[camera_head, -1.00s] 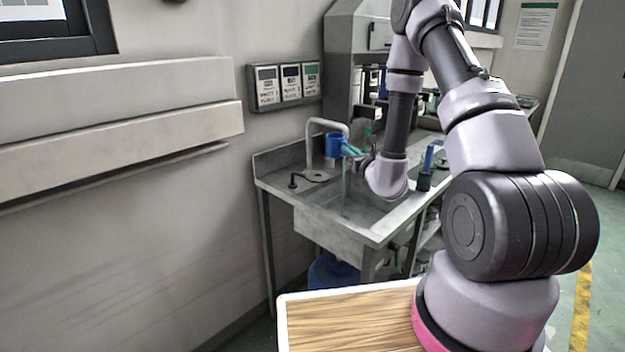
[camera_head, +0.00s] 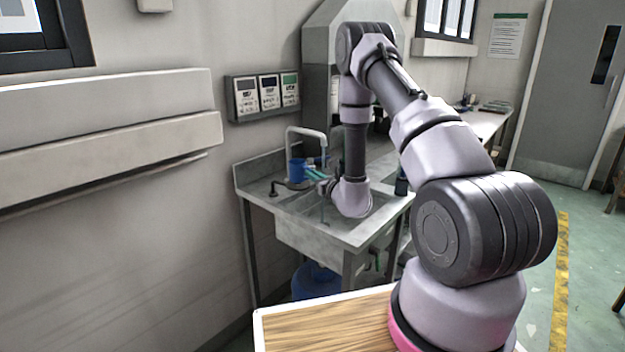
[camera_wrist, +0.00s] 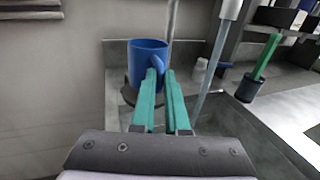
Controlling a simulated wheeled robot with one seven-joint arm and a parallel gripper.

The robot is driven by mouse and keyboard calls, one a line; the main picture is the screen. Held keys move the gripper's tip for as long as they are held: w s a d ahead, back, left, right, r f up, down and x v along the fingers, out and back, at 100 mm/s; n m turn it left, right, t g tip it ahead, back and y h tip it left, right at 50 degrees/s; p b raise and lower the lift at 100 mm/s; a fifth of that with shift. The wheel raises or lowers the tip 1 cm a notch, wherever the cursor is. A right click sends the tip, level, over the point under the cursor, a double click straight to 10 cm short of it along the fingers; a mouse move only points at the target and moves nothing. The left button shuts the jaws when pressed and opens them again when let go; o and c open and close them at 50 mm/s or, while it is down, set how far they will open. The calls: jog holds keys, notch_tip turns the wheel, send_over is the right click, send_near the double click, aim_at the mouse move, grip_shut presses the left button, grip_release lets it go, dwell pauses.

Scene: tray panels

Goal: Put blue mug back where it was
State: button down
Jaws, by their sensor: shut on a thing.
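The blue mug (camera_head: 296,171) is at the back left of the metal sink unit (camera_head: 345,238), beside the faucet. It is upright, and its handle faces my gripper. My gripper (camera_head: 315,173) reaches in from the right, with its green fingers shut on the mug. In the wrist view, the mug (camera_wrist: 146,58) is just beyond the fingertips (camera_wrist: 160,73), and the fingers close around its handle. A dark round shape (camera_wrist: 128,97) shows under the mug. I cannot tell whether the mug's base touches the surface.
The curved faucet (camera_head: 306,131) rises close by the mug. A dark cup with a green item (camera_wrist: 250,88) stands to the right in the wrist view. Three panels (camera_head: 268,93) hang on the wall behind. A wooden top (camera_head: 325,325) is under my arm's base.

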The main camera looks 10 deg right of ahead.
jog(key=shift+f, duration=0.65)
jog(key=c, duration=0.9)
grip_release()
jog(key=shift+f, duration=0.1)
